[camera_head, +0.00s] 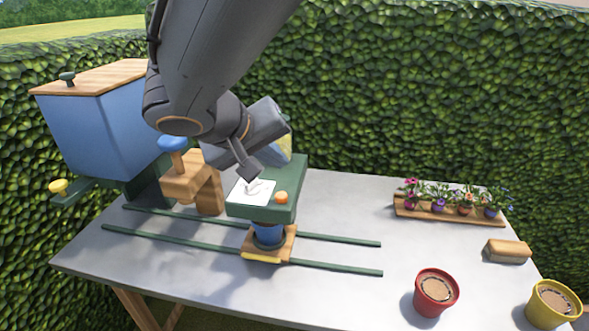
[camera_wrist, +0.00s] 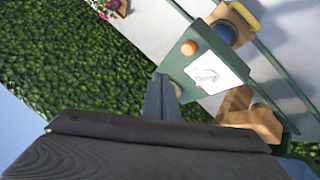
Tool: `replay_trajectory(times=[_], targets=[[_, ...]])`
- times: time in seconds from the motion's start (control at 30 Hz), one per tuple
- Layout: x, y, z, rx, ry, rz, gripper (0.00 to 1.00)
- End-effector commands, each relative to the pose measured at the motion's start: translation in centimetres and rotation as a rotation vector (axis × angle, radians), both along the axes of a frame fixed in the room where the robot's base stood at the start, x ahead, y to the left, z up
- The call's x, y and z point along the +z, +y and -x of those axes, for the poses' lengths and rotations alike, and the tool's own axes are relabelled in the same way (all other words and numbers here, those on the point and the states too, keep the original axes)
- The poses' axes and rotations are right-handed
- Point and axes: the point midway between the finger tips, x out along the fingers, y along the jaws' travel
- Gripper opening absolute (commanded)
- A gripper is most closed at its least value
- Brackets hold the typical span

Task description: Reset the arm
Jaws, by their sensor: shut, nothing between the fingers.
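My gripper (camera_head: 248,172) is shut and empty. In the head view it hangs over the green machine top (camera_head: 294,190), its fingertips close to a white card with a drawing (camera_head: 251,192). I cannot tell whether they touch. In the wrist view the shut fingers (camera_wrist: 162,92) point toward the green machine top, with the white card (camera_wrist: 212,73) and an orange button (camera_wrist: 188,48) beyond them. The orange button also shows in the head view (camera_head: 281,198). My arm covers part of the machine behind it.
A blue pot (camera_head: 268,234) stands on a wooden carriage on green rails (camera_head: 330,265). A blue hopper (camera_head: 95,130) and a wooden press with blue knob (camera_head: 190,180) are left. Right are a flower tray (camera_head: 450,213), a wooden block (camera_head: 508,251), a red pot (camera_head: 436,297) and a yellow pot (camera_head: 553,308).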

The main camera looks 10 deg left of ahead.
Motion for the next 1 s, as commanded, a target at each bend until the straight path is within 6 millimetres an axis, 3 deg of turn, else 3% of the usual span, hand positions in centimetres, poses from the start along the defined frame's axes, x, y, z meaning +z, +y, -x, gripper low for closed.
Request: replay_trajectory(times=[0.27,0.37,0.47,0.7,1.0], targets=[[-0.1,-0.1,0.0,-0.002,0.003,0.001,0.0],[-0.8,-1.5,-0.1,-0.017,0.035,0.008,0.0],[-2.7,-4.6,-0.2,-0.051,0.117,0.016,0.0],[-8.6,-14.5,1.6,-0.154,0.396,-0.043,0.0],[-13.6,-23.2,5.4,-0.257,0.589,-0.258,0.0]])
